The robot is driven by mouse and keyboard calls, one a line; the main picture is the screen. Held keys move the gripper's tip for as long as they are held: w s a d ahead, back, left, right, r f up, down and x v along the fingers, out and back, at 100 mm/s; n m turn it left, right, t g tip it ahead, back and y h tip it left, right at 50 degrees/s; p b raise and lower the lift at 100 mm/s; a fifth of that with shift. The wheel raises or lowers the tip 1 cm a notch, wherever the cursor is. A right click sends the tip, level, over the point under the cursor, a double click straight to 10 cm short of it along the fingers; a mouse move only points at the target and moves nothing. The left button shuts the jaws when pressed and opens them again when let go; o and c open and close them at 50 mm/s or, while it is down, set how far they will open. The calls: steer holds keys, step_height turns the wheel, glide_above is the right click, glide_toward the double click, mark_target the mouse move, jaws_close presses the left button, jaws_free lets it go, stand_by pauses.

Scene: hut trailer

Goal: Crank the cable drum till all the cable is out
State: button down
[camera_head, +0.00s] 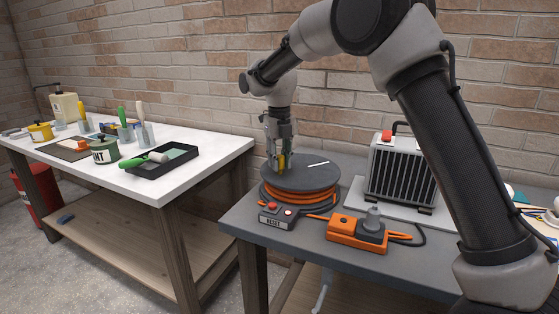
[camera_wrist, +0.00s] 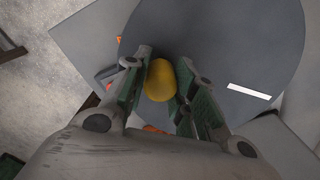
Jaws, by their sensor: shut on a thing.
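The cable drum (camera_head: 301,178) stands on the grey table, with a dark round top and orange cable wound beneath it. A white stripe (camera_wrist: 249,91) marks the drum's top, right of the knob in the wrist view. My gripper (camera_head: 279,163) reaches down over the left part of the drum top. It is shut on the yellow crank knob (camera_wrist: 160,80), which sits between both fingers. The knob also shows in the head view (camera_head: 282,161), partly hidden by the fingers. Orange cable is still visible around the drum; how much is wound cannot be told.
A reset box (camera_head: 275,218) with a red button sits in front of the drum. An orange socket block (camera_head: 357,233) with a grey plug lies to its right. A ribbed heater (camera_head: 402,170) stands behind right. The white table (camera_head: 200,180) at left holds painting things.

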steer(key=c, duration=1.1)
jaws_free()
steer(key=shift+s, duration=0.1)
steer(key=shift+c, duration=0.2)
step_height(320, 180, up, 12)
steer(key=shift+a, duration=0.1)
